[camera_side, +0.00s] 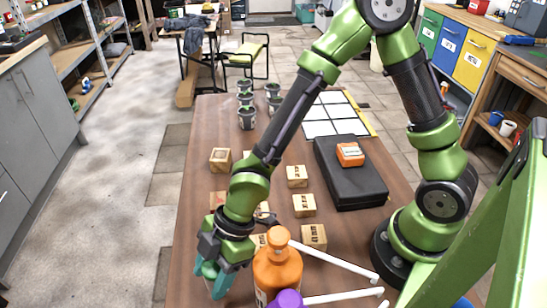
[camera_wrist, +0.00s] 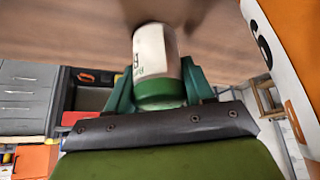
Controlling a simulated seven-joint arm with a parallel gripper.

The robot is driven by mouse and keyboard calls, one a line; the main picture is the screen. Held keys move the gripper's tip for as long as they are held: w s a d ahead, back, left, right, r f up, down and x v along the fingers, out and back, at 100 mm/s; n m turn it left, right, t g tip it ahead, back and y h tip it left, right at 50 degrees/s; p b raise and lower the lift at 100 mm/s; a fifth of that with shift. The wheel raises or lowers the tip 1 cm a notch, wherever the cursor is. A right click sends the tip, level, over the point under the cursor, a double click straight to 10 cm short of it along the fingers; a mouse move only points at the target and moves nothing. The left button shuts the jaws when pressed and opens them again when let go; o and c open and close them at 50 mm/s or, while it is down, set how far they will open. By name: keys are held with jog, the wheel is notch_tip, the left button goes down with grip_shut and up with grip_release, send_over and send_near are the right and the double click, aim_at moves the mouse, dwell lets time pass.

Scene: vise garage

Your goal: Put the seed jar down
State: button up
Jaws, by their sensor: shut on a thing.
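The seed jar shows in the wrist view (camera_wrist: 152,50) as a white-labelled cylinder with a green band at the end nearest the camera. The teal fingers of my gripper (camera_wrist: 160,88) are on either side of it, shut on it. In the side view my gripper (camera_side: 220,283) points down at the front left of the wooden table (camera_side: 205,125). Only a small pale and green part of the jar (camera_side: 208,270) shows there, behind the fingers. I cannot tell whether the jar's underside touches the table.
An orange bottle (camera_side: 278,272) stands close right of my gripper, with a purple-topped thing (camera_side: 288,299) and white rods (camera_side: 335,261) beside it. Several wooden blocks (camera_side: 304,205) lie mid-table. A black case (camera_side: 350,185) bears an orange box (camera_side: 350,154). Several dark pots (camera_side: 247,118) stand at the back.

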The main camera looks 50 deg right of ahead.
jog(key=shift+f, duration=0.5)
jog(key=shift+f, duration=0.1)
jog(key=o, duration=1)
jog(key=shift+o, duration=0.2)
